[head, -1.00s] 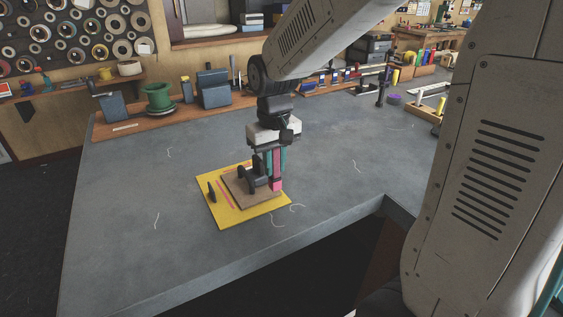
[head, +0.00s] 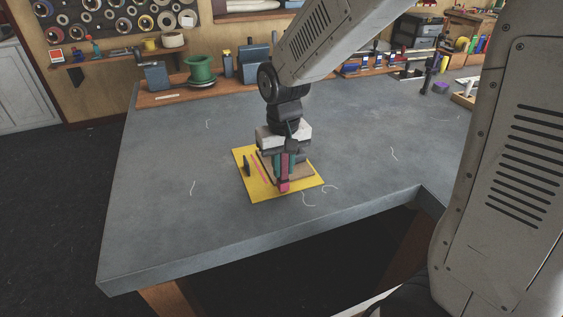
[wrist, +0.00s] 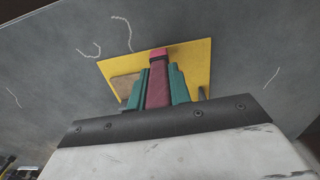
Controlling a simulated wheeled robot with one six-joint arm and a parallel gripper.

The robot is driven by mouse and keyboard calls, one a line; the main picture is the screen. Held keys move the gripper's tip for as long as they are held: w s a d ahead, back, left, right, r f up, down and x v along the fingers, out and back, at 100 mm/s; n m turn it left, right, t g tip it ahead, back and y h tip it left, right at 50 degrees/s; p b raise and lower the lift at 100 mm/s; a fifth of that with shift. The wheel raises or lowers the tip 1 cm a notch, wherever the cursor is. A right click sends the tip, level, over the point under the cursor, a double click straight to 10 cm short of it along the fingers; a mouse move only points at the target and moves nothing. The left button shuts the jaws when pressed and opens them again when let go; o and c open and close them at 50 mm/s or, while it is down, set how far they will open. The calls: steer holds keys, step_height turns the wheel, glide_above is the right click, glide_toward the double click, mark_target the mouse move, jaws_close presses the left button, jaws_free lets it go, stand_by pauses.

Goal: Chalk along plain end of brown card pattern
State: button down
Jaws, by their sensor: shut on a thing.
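A yellow sheet (head: 252,192) lies on the grey bench. The brown card pattern (head: 304,171) lies flat on it, partly hidden behind my gripper; a corner shows in the wrist view (wrist: 126,87). My gripper (head: 284,166) points down, its green fingers shut on a pink-red chalk stick (wrist: 158,82). The chalk's pink tip (head: 284,187) is low at the card's near edge; I cannot tell whether it touches. A pink line (head: 258,166) runs on the yellow sheet left of the card. A small dark upright piece (head: 246,164) stands on the sheet's left part.
The grey bench top (head: 180,220) is bare around the sheet, with a few loose pale threads (head: 309,199). A wooden strip at the back holds a green spool (head: 201,70) and grey blocks. The bench's front edge and a cut-out corner lie near the sheet.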

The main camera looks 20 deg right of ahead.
steer(key=shift+f, duration=0.55)
stand_by(0.4)
steer(key=shift+w, duration=0.6)
stand_by(0.5)
steer(key=shift+d, duration=1.5)
steer(key=shift+d, duration=0.15)
steer(key=shift+d, duration=1.35)
steer(key=shift+d, duration=0.15)
